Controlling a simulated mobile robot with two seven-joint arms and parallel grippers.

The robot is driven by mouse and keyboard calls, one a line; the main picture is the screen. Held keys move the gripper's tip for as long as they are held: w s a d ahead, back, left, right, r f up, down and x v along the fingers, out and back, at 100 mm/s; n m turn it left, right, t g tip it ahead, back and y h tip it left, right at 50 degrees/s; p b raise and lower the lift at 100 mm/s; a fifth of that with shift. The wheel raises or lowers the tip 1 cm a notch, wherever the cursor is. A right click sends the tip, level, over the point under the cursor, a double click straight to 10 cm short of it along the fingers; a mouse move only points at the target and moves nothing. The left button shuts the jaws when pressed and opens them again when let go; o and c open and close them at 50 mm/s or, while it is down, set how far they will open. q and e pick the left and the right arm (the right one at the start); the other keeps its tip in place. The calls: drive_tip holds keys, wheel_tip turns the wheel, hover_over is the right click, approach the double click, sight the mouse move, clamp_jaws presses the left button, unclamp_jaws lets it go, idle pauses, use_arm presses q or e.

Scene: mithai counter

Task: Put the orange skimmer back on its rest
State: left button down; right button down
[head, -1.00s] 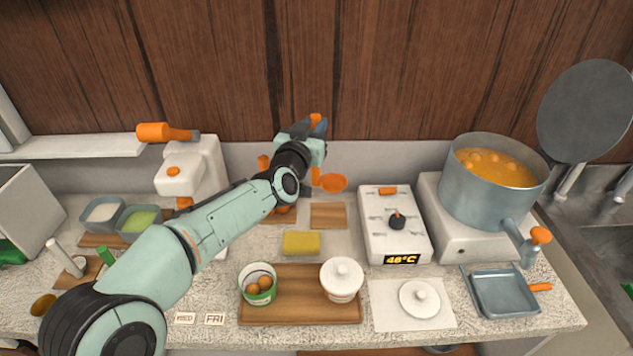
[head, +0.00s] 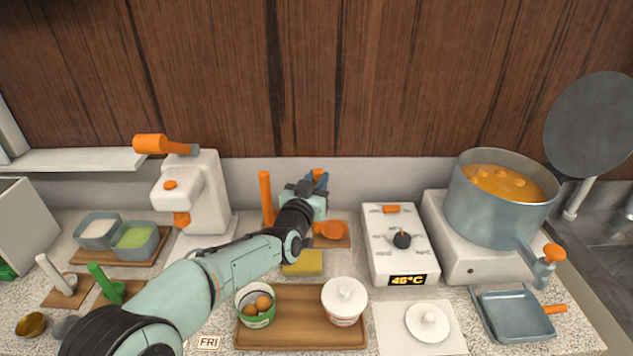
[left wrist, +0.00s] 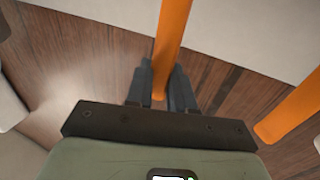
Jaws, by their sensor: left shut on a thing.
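My left gripper (head: 318,182) is shut on the handle of the orange skimmer (head: 333,230) behind the yellow sponge. The handle's orange tip shows just above the fingers, and the round orange head is below them. In the left wrist view the orange handle (left wrist: 172,40) passes between the two dark fingers. The skimmer's head is over a small wooden rest (head: 345,243); I cannot tell whether it touches it. My arm hides part of the area to the left. My right gripper is not in view.
Another orange handle (head: 266,198) stands upright just left of my gripper. A white heater box with a dial (head: 400,245) is close on the right. A yellow sponge (head: 303,263) and a wooden tray (head: 300,335) lie in front. A pot of orange liquid (head: 500,215) stands farther right.

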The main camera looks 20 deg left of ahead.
use_arm(q)
drive_tip(key=shift+f, duration=0.1)
drive_tip(key=c, duration=1.4)
unclamp_jaws()
drive_tip(key=shift+f, duration=0.15)
drive_tip(key=o, duration=0.4)
drive_tip(key=shift+r, duration=0.2)
drive_tip(key=shift+s+r, duration=0.15)
drive_tip(key=s, duration=0.4)
drive_tip(key=s+d, duration=0.1)
drive_tip(key=s, duration=0.6)
drive_tip(key=shift+s+d, duration=0.2)
drive_tip(key=shift+s, duration=0.15)
